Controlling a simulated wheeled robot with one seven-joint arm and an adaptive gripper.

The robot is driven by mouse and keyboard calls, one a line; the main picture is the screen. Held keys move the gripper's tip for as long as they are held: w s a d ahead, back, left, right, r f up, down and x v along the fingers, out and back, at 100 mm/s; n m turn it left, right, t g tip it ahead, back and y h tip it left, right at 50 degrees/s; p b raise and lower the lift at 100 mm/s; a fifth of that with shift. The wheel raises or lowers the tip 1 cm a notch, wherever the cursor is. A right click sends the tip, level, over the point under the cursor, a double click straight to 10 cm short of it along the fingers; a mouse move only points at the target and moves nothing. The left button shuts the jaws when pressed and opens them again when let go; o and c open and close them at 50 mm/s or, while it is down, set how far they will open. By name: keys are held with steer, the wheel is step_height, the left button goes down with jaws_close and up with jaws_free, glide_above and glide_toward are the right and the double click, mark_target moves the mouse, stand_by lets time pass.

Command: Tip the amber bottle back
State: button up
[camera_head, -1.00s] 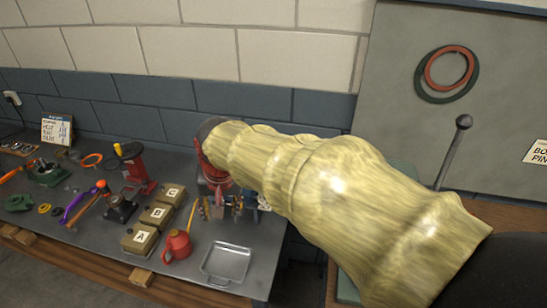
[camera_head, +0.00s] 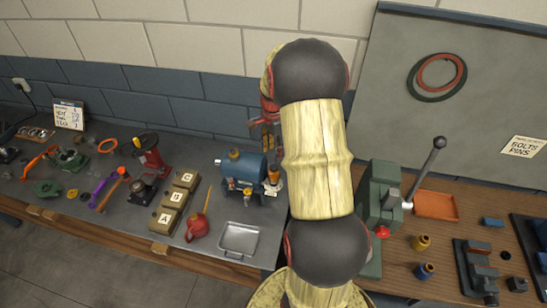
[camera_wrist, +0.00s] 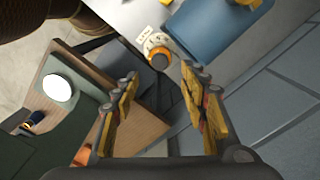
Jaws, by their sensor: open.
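A small amber-orange bottle (camera_head: 273,175) stands on the left bench, close to the right end of the blue tank, with a white part low on it. In the wrist view, what looks like the same bottle (camera_wrist: 160,58) shows an orange top and a white body beside a small white tag. My gripper (camera_head: 266,138) is above and behind the bottle in the head view, partly hidden by my arm. In the wrist view my gripper (camera_wrist: 160,78) has its yellow-padded fingers apart, with nothing between them; the bottle shows beyond the fingertips.
The blue tank (camera_head: 242,168) stands just left of the bottle. The brick wall is close behind.

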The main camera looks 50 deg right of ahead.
mark_target(273, 166)
steer(key=shift+d+f+p, duration=0.1)
steer(key=shift+f+p, duration=0.35)
steer(key=shift+f, duration=3.5)
steer(key=c, duration=0.3)
steer(key=c, duration=0.8)
jaws_close()
